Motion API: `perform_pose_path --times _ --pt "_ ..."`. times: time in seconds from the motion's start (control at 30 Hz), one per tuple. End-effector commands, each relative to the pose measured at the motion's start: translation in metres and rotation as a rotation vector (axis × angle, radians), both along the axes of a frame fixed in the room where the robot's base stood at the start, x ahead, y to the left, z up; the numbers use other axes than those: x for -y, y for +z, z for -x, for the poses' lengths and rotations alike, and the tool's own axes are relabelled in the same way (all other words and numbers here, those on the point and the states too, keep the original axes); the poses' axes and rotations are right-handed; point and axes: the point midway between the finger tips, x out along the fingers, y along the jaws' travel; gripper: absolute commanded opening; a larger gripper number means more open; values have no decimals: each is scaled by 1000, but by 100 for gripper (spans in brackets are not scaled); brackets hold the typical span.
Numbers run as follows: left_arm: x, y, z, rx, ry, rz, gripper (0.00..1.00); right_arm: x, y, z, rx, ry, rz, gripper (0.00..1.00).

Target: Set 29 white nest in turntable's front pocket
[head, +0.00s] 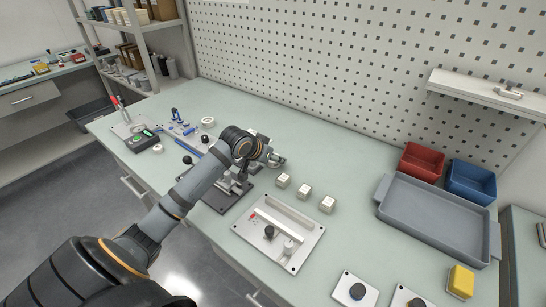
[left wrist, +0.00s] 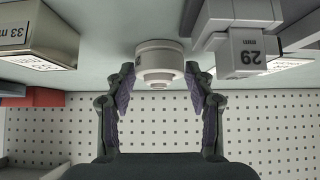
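My left gripper (head: 272,159) is low over the bench, left of a row of small white blocks (head: 304,191). In the left wrist view, which is upside down, its fingers (left wrist: 160,75) stand apart on either side of a round, stepped white piece (left wrist: 158,62). I cannot tell whether they touch it. A grey-white block marked 29 mm (left wrist: 240,55) is just right of the fingers there. A block marked 33 mm (left wrist: 35,35) is at the left. A grey fixture on a dark base (head: 232,190) is partly hidden by my arm; I cannot make out a front pocket. My right gripper is not in view.
A light plate with a black knob (head: 306,238) lies nearer the front edge. A grey tray (head: 440,222), a red bin (head: 422,160) and a blue bin (head: 471,180) stand at the right. The pegboard (head: 350,70) closes the back. Bench behind the blocks is clear.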

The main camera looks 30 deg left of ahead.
Motion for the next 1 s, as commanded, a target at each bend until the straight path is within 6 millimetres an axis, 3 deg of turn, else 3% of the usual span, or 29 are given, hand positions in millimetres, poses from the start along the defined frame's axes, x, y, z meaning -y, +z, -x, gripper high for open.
perform_pose_path --times 0.43,0.8,1.0 --pt "-1 5 2 1 -1 -3 68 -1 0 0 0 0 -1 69" --pt "-4 46 42 -2 -4 -11 68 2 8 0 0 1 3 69" --pt "-12 62 55 4 11 -19 68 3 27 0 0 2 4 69"
